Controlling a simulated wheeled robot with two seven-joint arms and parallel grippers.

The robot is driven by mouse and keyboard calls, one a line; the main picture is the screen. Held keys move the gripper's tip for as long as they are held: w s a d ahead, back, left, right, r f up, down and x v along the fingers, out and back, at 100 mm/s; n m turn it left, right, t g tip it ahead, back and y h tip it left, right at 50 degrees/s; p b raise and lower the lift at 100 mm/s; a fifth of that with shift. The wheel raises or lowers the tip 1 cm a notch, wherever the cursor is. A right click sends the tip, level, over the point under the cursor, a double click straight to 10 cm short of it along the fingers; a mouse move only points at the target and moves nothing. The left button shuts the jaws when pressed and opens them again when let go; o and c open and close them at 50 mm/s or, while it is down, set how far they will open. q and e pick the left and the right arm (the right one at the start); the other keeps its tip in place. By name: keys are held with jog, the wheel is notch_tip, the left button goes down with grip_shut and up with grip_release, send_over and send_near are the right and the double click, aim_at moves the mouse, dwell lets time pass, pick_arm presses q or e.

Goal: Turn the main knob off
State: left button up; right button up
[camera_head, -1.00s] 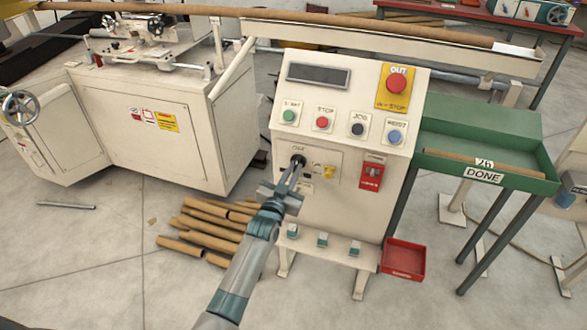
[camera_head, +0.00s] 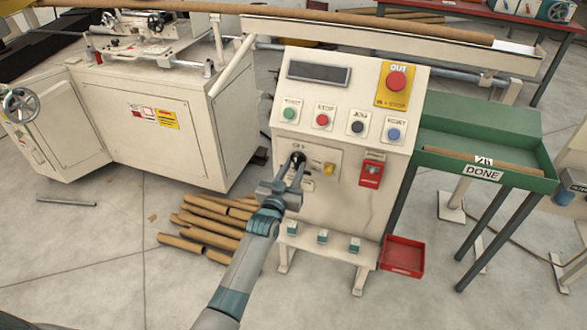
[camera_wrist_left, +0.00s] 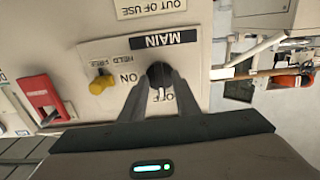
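The black main knob (camera_head: 298,158) is on the front panel of the cream control console (camera_head: 340,200). In the left wrist view the knob (camera_wrist_left: 160,74) sits below the upside-down MAIN label, with ON at its left and an OFF label partly hidden below it. Its white mark points down, toward the OFF label. My left gripper (camera_head: 296,168) is at the knob, its two fingers apart, one on each side. It looks open; whether the fingers touch the knob is unclear. My right gripper is not in view.
A yellow knob (camera_head: 329,169) and a red switch (camera_head: 371,172) are right of the main knob. Several buttons and a red stop button (camera_head: 396,81) are above. Cardboard tubes (camera_head: 210,232) lie on the floor at left; a green DONE tray (camera_head: 540,185) stands at right.

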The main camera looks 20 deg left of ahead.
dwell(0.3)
